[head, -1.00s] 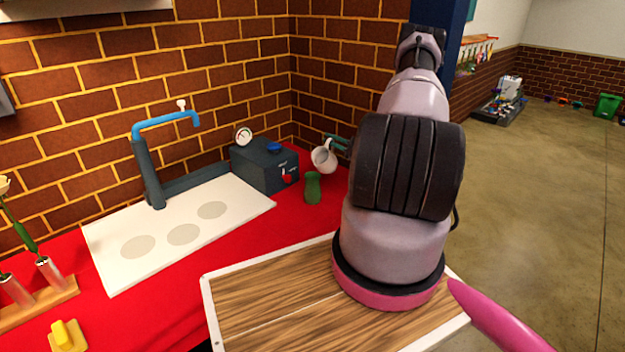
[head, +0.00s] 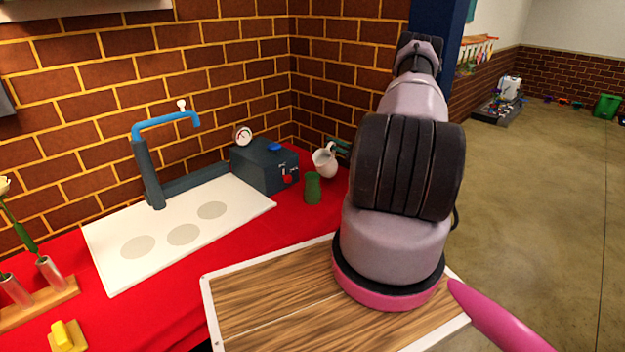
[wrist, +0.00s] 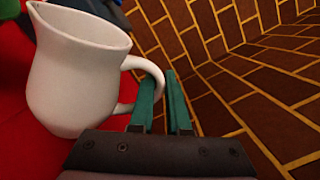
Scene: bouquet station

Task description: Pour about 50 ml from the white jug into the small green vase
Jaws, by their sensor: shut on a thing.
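The white jug (head: 325,163) is behind and a little right of the small green vase (head: 313,188), close to upright with perhaps a slight tilt. It also fills the left of the wrist view (wrist: 75,78). My gripper (wrist: 166,103) has its teal fingers shut on the jug's handle; it shows small behind the jug in the head view (head: 340,147). The vase stands upright on the red counter, apart from the jug. Liquid inside either is not visible. I cannot tell whether the jug's base touches the counter.
A dark box with a dial, a blue knob and a red switch (head: 265,168) stands left of the jug. A white board (head: 178,230) with grey discs and a blue tap (head: 165,120) lie further left. The brick wall (head: 330,70) is close behind. A wooden-topped tray (head: 275,300) is in front.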

